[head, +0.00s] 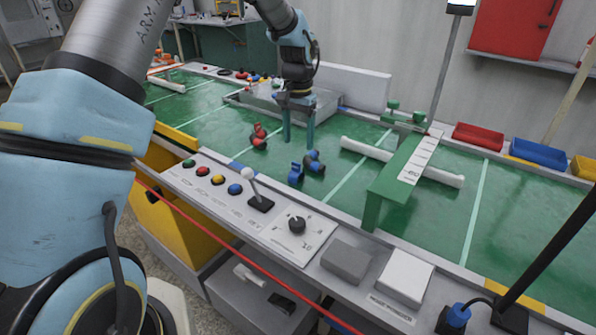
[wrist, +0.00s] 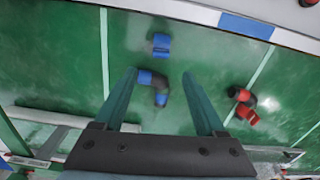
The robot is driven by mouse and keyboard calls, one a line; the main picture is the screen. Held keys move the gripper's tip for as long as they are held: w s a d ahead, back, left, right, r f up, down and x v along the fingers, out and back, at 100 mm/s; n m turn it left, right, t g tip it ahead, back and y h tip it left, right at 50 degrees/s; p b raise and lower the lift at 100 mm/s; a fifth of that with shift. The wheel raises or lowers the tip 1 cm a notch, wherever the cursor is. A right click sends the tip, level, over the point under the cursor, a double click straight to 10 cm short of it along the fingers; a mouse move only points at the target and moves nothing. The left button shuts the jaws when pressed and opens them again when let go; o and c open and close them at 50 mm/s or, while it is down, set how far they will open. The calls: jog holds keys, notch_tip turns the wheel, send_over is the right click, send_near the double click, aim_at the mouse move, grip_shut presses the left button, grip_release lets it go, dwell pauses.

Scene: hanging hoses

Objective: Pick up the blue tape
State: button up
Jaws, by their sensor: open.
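A small blue piece, apparently the blue tape (head: 296,174), rests on the green bench top just in front of my gripper (head: 299,141). In the wrist view this blue tape (wrist: 161,45) lies beyond the fingertips, roughly centred between them. A blue and dark bent fitting (head: 315,162) lies close behind it to the right. In the wrist view the fitting (wrist: 155,85) shows between my gripper's fingers (wrist: 159,72). My gripper is open, pointing down, with nothing between its fingers that it grips. How high the fingertips are above the bench is hard to tell.
A red and black fitting (head: 259,136) lies left of my gripper. A white tube (head: 365,150) and a green stand (head: 380,195) are to the right. A metal tray (head: 262,100) is behind. Buttons and a joystick (head: 257,190) line the front panel.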

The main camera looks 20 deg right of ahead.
aim_at(297, 170)
notch_tip(297, 170, down, 3)
jog(key=shift+r, duration=0.1)
jog(key=shift+s+a+f+p, duration=0.15)
jog(key=shift+f+p, duration=0.45)
jog(key=shift+f, duration=0.75)
jog(key=shift+a+f+p, duration=0.15)
jog(key=shift+f+p, duration=0.45)
jog(key=shift+f, duration=0.7)
grip_shut()
